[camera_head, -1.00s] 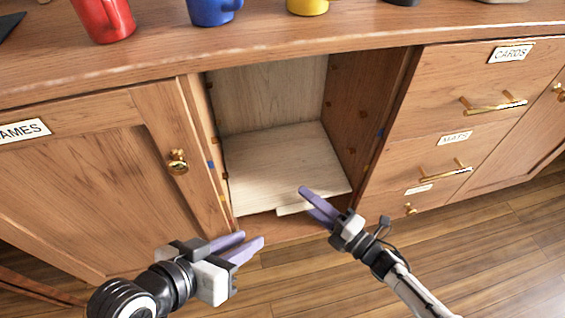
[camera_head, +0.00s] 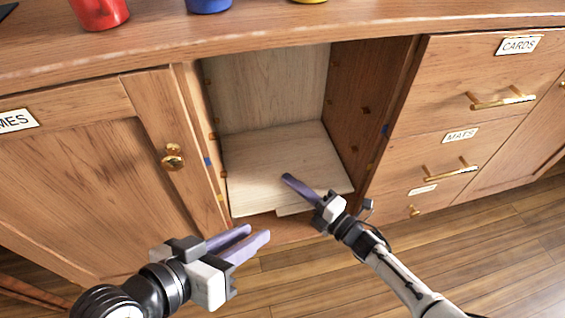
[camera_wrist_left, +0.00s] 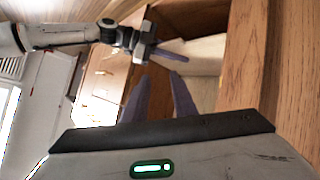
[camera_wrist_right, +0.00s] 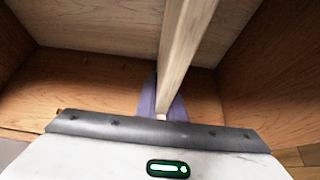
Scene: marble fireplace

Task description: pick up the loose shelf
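The loose shelf (camera_head: 262,160), a pale wooden board, lies low in the open compartment, its front edge towards me. In the right wrist view the shelf (camera_wrist_right: 185,45) shows edge-on and runs between the two purple fingers. My right gripper (camera_head: 291,187) is at the front edge. One finger lies over the board and the other is hidden below it. The fingers (camera_wrist_right: 162,100) sit close on both sides of the board, and the gripper looks shut on it. My left gripper (camera_head: 250,238) is open and empty in front of the cabinet, apart from the shelf.
The compartment stands between a left door with a brass knob (camera_head: 173,157) and right drawers with brass handles (camera_head: 502,100). A red mug (camera_head: 100,10) and other mugs stand on the cabinet top (camera_head: 300,35). Small pegs dot the side walls. The wooden floor (camera_head: 480,240) in front is clear.

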